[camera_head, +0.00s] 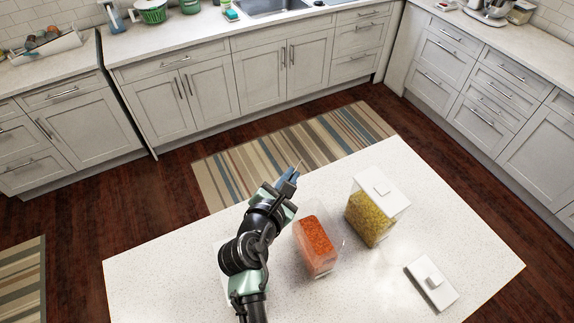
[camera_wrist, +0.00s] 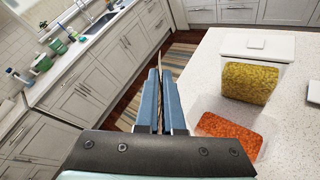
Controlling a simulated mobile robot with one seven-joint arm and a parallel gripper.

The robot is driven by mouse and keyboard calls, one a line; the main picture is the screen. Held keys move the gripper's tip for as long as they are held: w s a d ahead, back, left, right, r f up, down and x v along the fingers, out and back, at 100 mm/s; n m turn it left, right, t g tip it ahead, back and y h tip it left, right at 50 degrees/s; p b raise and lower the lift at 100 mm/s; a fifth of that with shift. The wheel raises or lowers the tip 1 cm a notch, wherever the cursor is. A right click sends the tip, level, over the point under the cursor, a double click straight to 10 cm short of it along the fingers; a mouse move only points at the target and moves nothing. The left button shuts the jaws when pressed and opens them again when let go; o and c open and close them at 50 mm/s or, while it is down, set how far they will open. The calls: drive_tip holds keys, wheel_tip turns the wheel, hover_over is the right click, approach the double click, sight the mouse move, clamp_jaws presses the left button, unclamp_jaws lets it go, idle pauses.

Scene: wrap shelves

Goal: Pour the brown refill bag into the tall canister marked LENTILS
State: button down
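My gripper (camera_wrist: 161,98) is raised over the back left of the white island, its blue fingers close together. A thin tan strip (camera_wrist: 162,62) sticks out between the fingertips; in the head view it also shows at the gripper (camera_head: 289,176). It may be the brown bag seen edge-on, but I cannot tell. No full brown bag shows. A clear canister with orange-red contents (camera_head: 316,246) stands right of my arm, with no lid visible on it. A clear canister with yellow-green contents (camera_head: 371,217) stands further right under a white lid. I see no readable LENTILS mark.
A loose white lid (camera_head: 432,285) with a knob lies on the island (camera_head: 475,250) at the right. A striped rug (camera_head: 230,172) lies on the floor beyond the island.

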drive_tip(key=shift+m+t+y, duration=0.4)
drive_tip(key=shift+m+t, duration=0.1)
drive_tip(key=shift+m, duration=0.3)
drive_tip(key=f+b, duration=0.1)
drive_tip(key=f, duration=0.2)
drive_tip(key=d+f+b, duration=0.1)
drive_tip(key=shift+s+d+f+b, duration=0.1)
drive_tip(key=shift+s+f+b, duration=0.2)
drive_tip(key=shift+f, duration=0.05)
drive_tip(key=shift+s+d+f+m+t+y+b, duration=0.35)
drive_tip(key=shift+m+b, duration=0.35)
drive_tip(key=shift+b, duration=0.45)
drive_tip(key=shift+r, duration=0.1)
drive_tip(key=shift+d, duration=0.15)
drive_tip(key=shift+s+d+f+m+t+y+b, duration=0.15)
drive_tip(key=shift+f+m+t+b, duration=0.25)
drive_tip(key=shift+m+b, duration=0.55)
drive_tip(key=shift+s+d+f+m+t+y+b, duration=0.2)
drive_tip(key=shift+f+m+b, duration=0.3)
drive_tip(key=shift+b, duration=0.85)
idle(2.8)
